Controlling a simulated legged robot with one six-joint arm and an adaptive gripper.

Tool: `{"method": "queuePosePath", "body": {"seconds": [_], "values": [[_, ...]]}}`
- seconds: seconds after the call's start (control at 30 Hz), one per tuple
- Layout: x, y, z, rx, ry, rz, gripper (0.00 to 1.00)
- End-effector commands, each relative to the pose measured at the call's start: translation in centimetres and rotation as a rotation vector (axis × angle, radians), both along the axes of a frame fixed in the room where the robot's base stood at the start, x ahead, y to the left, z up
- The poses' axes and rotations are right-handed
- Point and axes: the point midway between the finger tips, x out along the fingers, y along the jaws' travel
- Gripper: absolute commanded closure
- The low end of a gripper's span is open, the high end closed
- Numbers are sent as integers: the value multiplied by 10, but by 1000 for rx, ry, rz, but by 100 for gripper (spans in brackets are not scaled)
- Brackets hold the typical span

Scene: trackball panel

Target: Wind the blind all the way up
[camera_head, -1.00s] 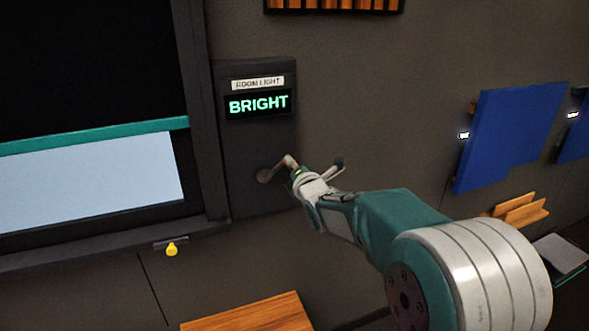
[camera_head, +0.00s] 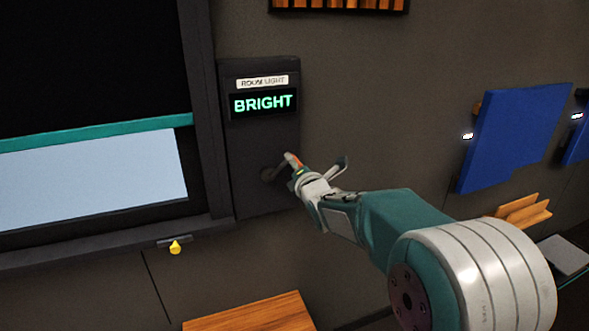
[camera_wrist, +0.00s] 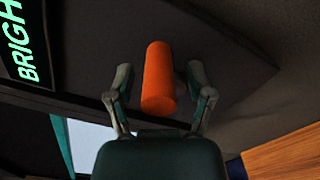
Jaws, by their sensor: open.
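The blind (camera_head: 80,80) is a dark panel with a teal bottom bar (camera_head: 100,132), covering the upper part of the window (camera_head: 90,180); pale light shows below it. The crank handle (camera_wrist: 158,78) is an orange cylinder in the wrist view, between the two fingers of my gripper (camera_wrist: 160,82). The fingers stand apart on either side of it. In the head view my gripper (camera_head: 300,170) is at the crank, low on the dark control panel (camera_head: 265,140). The crank's arm (camera_head: 272,173) is partly hidden there.
The panel's display (camera_head: 264,103) reads BRIGHT under a ROOM LIGHT label (camera_head: 262,82). A yellow knob (camera_head: 175,247) sits below the window sill. A wooden surface (camera_head: 248,314) is below, and blue boards (camera_head: 515,135) stand at right.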

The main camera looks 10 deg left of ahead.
Motion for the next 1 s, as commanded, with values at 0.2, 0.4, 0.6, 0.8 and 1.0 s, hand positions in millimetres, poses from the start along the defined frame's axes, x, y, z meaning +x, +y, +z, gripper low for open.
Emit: {"method": "queuePosePath", "body": {"seconds": [0.2, 0.4, 0.6, 0.8, 1.0], "values": [[-18, -11, 1, 0, 0, -1, 32], [-51, -30, 0, -2, 1, -1, 32], [-83, -48, -1, -2, 1, 0, 32], [-100, -57, -3, -3, 3, 0, 32], [-101, -58, -2, -3, 2, 2, 32]]}}
